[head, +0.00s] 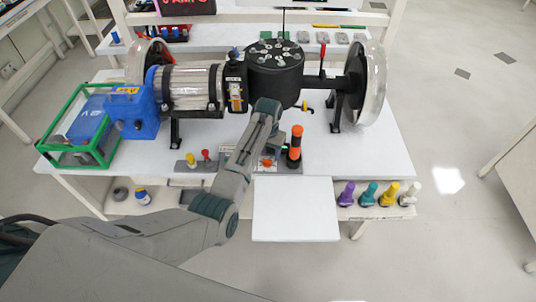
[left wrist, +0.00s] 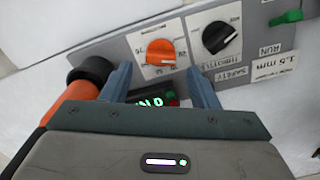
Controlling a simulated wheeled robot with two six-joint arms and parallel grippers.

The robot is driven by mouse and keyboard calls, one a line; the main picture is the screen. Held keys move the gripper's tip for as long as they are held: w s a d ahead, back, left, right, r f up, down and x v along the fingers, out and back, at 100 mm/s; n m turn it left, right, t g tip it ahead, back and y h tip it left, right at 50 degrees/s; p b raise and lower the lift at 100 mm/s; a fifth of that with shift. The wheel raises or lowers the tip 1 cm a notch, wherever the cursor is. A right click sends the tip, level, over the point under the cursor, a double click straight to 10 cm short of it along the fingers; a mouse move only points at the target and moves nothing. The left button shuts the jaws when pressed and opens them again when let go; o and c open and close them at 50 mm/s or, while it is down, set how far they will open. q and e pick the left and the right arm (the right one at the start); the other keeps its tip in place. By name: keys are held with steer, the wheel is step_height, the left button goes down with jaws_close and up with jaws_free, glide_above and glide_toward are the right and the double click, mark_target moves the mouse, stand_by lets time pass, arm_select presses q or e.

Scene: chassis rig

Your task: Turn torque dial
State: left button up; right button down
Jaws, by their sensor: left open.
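An orange dial (left wrist: 161,52) with a pale pointer mark sits on a white plate of a grey panel (left wrist: 110,40) in the left wrist view. I take it for the torque dial; its label is too small to read surely. The orange dial also shows in the head view (head: 267,163), partly behind my arm. My left gripper (left wrist: 160,75) is open, with a finger on either side of the space just short of the dial. In the head view the left gripper (head: 273,150) is over the panel, mostly hidden. My right gripper is not in view.
A black dial (left wrist: 221,38) sits close beside the orange one. A green switch (left wrist: 287,17) is farther right. An orange-black handle (head: 295,147) stands close to the gripper. The chassis rig's black drum (head: 275,75) is behind. A bare white shelf (head: 295,210) is in front.

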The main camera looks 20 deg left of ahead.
mark_target(267, 161)
arm_select(q)
steer(key=shift+f, duration=1.45)
steer(key=c, duration=1)
steer(key=shift+r+p, duration=0.1)
steer(key=shift+p, duration=0.2)
